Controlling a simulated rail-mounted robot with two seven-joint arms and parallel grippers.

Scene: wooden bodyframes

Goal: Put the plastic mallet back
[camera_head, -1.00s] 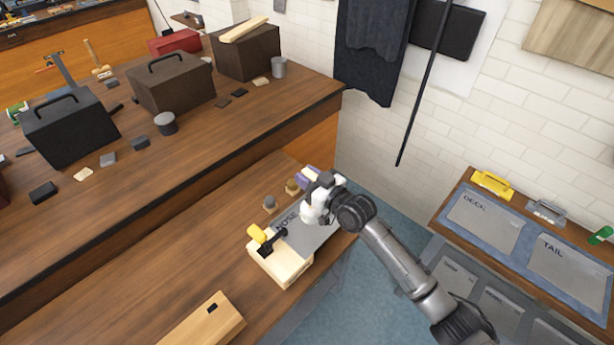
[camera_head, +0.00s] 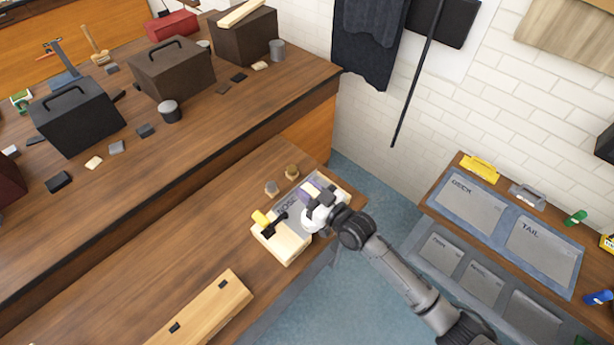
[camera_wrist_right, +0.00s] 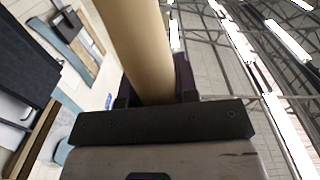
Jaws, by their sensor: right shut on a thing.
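My right gripper (camera_head: 322,210) is shut on a round tan handle, which fills the middle of the right wrist view (camera_wrist_right: 140,50) and which I take for the plastic mallet's. The gripper hides most of the mallet. My left gripper is out of view.
A yellow and black tool (camera_head: 268,219) sits on the body's near end. A long wooden piece (camera_head: 205,310) lies in front. The raised back bench (camera_head: 225,115) holds toolboxes. A cabinet with DECK and TAIL plates (camera_head: 472,205) stands right.

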